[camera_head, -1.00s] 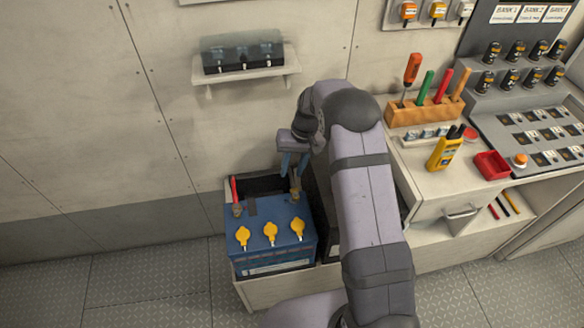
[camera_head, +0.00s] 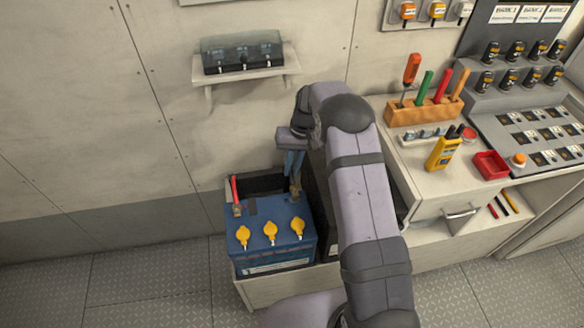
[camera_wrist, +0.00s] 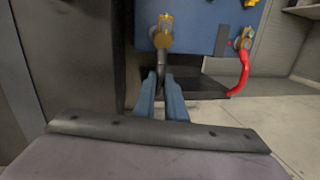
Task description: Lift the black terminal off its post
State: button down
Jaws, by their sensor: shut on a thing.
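The blue battery (camera_head: 268,232) stands in the lower middle of the head view; its top also shows in the wrist view (camera_wrist: 205,22). The black terminal, a brass clamp (camera_wrist: 162,38) with a dark cable (camera_wrist: 163,72), is at the battery's edge in the wrist view. In the head view its clamp (camera_head: 295,193) is at the back right corner, partly hidden by my fingers. My gripper (camera_wrist: 163,82) is shut on the black terminal at its dark cable end; its blue fingers show in the head view (camera_head: 294,165). I cannot tell whether the clamp is clear of its post.
The red terminal's clamp (camera_wrist: 243,40) and red cable (camera_wrist: 243,75) are at the battery's other end. Yellow caps (camera_head: 270,232) stand on the battery top. A wall shelf (camera_head: 245,78) holds a clear-covered box above. The bench (camera_head: 420,178) with tools is to the right.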

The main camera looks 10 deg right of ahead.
jog(key=shift+w+r+g, duration=0.15)
jog(key=shift+w+g, duration=0.1)
jog(key=shift+g, duration=0.05)
jog(key=c, duration=1.8)
grip_release()
jog(key=b+v, duration=0.1)
jog(key=v, duration=0.6)
jog(key=shift+r, duration=0.2)
